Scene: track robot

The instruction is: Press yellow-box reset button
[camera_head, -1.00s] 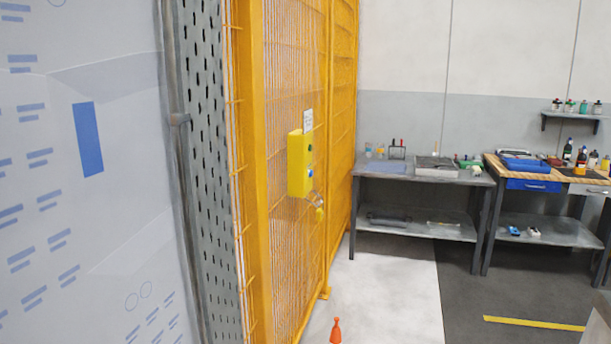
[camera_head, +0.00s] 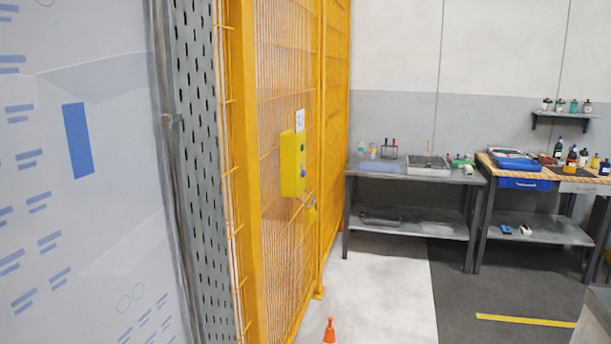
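A yellow box (camera_head: 289,164) is mounted on the yellow mesh fence, left of the picture's middle. Its narrow right side carries small round buttons; a blue button (camera_head: 303,170) shows there, with a darker spot above it. A small key-like or latch piece (camera_head: 310,200) hangs below the box at its right. A white label (camera_head: 299,122) is on the fence above the box. Neither of my grippers is in view.
The yellow fence (camera_head: 247,200) runs along the left, beside a grey perforated post and a large pale panel (camera_head: 70,220). An orange cone (camera_head: 329,332) stands on the floor near its foot. Workbenches (camera_head: 407,226) line the back wall. The pale floor (camera_head: 385,290) between is clear.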

